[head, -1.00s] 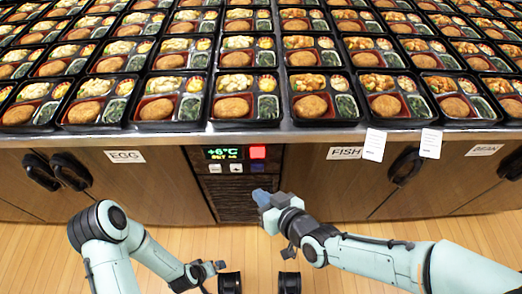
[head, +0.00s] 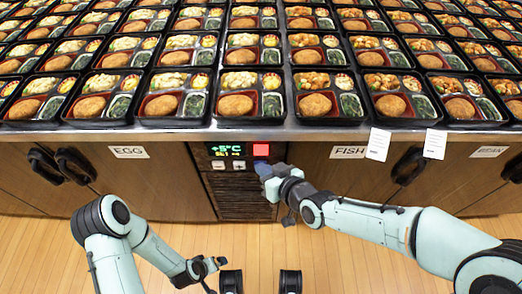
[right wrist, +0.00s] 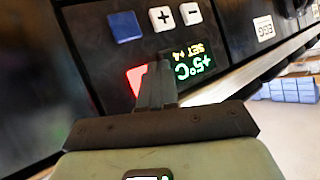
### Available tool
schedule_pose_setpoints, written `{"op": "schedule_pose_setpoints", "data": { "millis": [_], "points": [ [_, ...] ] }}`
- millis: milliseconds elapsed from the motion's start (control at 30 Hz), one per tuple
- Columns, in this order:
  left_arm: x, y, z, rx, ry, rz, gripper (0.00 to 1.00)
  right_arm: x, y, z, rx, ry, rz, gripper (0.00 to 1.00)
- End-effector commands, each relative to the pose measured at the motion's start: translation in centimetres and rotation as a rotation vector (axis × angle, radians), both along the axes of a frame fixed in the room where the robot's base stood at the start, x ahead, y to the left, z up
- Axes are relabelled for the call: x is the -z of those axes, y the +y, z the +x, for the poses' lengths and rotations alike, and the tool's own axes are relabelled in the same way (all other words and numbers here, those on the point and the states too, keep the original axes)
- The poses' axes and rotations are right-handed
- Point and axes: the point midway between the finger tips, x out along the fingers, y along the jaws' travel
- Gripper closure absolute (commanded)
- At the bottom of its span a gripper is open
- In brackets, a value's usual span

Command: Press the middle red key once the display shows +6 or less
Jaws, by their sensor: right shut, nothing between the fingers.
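The control panel's display (head: 228,151) reads +5°C in green, with a smaller SET +4 line legible in the right wrist view (right wrist: 188,64). The red key (head: 261,149) is beside the display. The right wrist view shows the red key (right wrist: 131,80) partly covered by my fingers. My right gripper (head: 264,171) is shut and empty, just below the red key in the head view. Its fingertips (right wrist: 160,68) overlap the red key's edge; I cannot tell whether they touch it. My left gripper (head: 212,264) hangs low over the floor, its jaws unclear.
White plus (right wrist: 161,18) and minus (right wrist: 191,11) keys and a blue key (right wrist: 124,27) share the panel. Bento trays (head: 239,105) crowd the counter above. Cupboard doors with dark handles flank the panel. Paper tags (head: 378,144) hang at the counter edge.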

Motion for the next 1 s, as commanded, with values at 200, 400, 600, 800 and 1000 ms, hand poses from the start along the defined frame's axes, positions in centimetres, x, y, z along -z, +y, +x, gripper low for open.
{"op": "schedule_pose_setpoints", "data": {
  "millis": [200,400,600,800,1000],
  "points": [
    [0.4,0.1,-0.4,-0.001,0.012,0.0,0.0,0.1,0.0,1.6,0.0,0.001,0.0,1.0],
    [0.4,0.1,-0.4,-0.001,0.014,0.0,0.0,0.1,0.0,1.9,0.001,0.001,0.0,1.0],
    [0.4,0.1,-0.4,-0.001,0.015,-0.001,0.0,0.1,0.0,1.9,0.001,0.001,0.0,1.0],
    [0.4,0.1,-0.4,-0.001,0.014,0.0,0.0,0.1,0.0,1.9,0.001,0.001,-0.001,1.0],
    [0.4,0.1,-0.4,-0.001,0.014,0.0,0.0,0.1,0.0,1.9,0.001,0.001,-0.001,1.0]
  ]
}}
